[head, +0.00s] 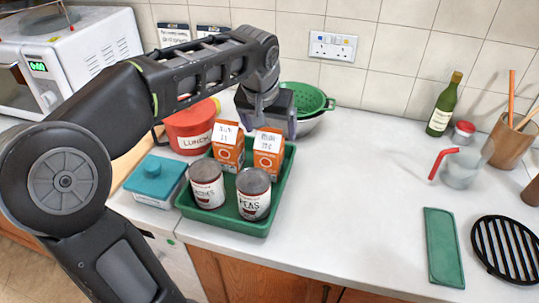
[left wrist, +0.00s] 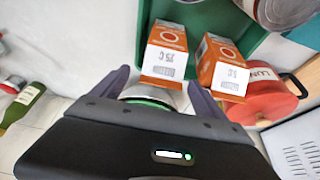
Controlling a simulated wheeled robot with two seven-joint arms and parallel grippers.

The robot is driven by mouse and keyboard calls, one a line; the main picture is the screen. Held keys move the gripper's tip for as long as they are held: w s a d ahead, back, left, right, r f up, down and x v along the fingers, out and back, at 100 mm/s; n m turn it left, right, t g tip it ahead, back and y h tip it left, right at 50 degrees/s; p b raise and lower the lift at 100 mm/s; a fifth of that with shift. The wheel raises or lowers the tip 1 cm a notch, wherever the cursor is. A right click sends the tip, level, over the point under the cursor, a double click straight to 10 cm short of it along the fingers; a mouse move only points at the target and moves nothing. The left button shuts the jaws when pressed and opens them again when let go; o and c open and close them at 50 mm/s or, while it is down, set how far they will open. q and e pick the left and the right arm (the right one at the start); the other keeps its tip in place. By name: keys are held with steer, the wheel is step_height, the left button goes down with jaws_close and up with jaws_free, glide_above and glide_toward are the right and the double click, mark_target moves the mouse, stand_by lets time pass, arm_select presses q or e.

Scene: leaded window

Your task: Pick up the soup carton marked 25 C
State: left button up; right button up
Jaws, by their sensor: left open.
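Two orange-and-white soup cartons stand upright at the back of a green tray (head: 262,229). The right carton (head: 268,158) shows larger in the left wrist view (left wrist: 163,62), where its white top label seems to read 25 C. The other carton (head: 228,158) is beside it on the left; in the left wrist view (left wrist: 225,75) its label seems to end in 5 C. My left gripper (head: 268,115) is open, just behind and above the right carton. In the left wrist view its fingers (left wrist: 158,78) are spread either side of that carton's near end; contact cannot be told. My right gripper is not in view.
Two cans (head: 207,184) (head: 253,193) stand at the tray's front. A red lunch tin (head: 190,128) and a teal box (head: 157,180) are to the left. A green colander (head: 308,98) is close behind my gripper.

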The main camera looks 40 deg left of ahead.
arm_select(q)
steer(key=x, duration=0.4)
steer(key=shift+a+f, duration=0.1)
steer(key=shift+f, duration=0.1)
stand_by(0.3)
jaws_close()
stand_by(0.8)
steer(key=shift+r, duration=0.1)
